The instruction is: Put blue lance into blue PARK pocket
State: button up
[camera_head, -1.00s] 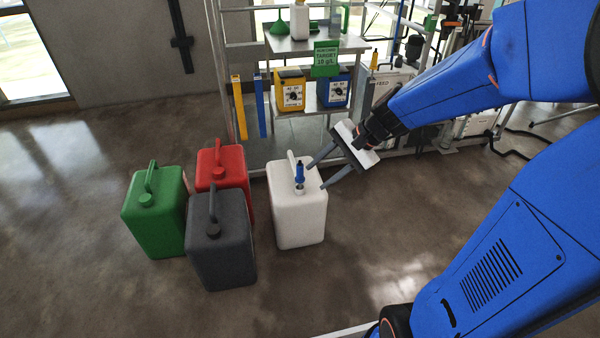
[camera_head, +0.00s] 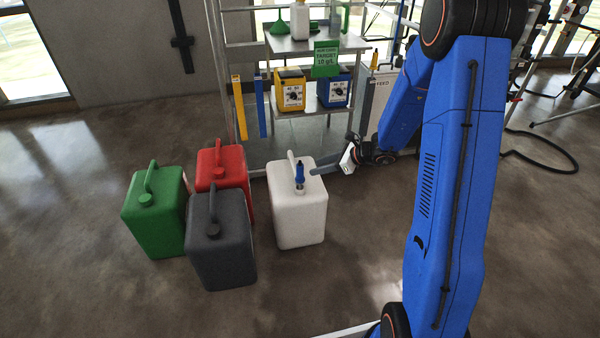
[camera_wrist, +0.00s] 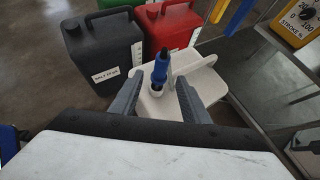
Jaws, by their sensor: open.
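The blue lance (camera_head: 299,173) stands upright in the mouth of the white canister (camera_head: 300,218). In the wrist view the lance (camera_wrist: 160,68) is ahead of my gripper (camera_wrist: 158,92), between the lines of its two open fingers. My gripper (camera_head: 318,170) is beside the canister top, to the right of the lance, level with it. The fingers do not visibly press on the lance. I cannot make out the blue PARK pocket for certain; a blue upright strip (camera_head: 260,106) and a yellow one (camera_head: 239,108) stand on the rack's left side.
Green (camera_head: 154,212), red (camera_head: 222,172) and dark grey (camera_head: 220,243) canisters stand left of the white one. Floor in front is clear.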

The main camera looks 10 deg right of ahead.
aim_at(301, 171)
jog(key=shift+x, duration=5.05)
jog(key=shift+d+f, duration=0.1)
grip_shut()
